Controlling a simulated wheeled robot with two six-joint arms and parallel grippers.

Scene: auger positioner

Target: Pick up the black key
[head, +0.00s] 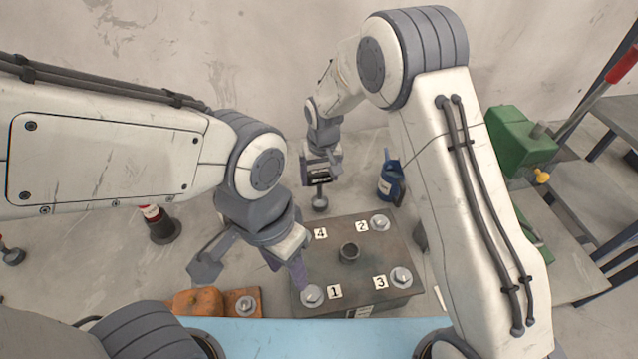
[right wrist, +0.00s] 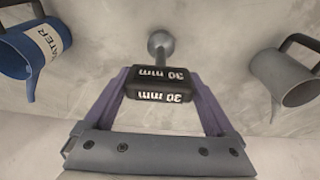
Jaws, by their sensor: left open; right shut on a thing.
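The black key (head: 319,177) has a dark block handle marked "30 mm" and a grey rounded end on a short shaft. In the right wrist view the black key (right wrist: 163,82) sits between the purple fingers of my right gripper (right wrist: 163,95). My right gripper (head: 320,168) is shut on it, near the wall behind the plate in the head view. My left gripper (head: 248,268) is open and empty, beside the left edge of the plate; its fingers are spread apart.
A green machine (head: 520,138) is at right, an orange object (head: 195,302) at lower left.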

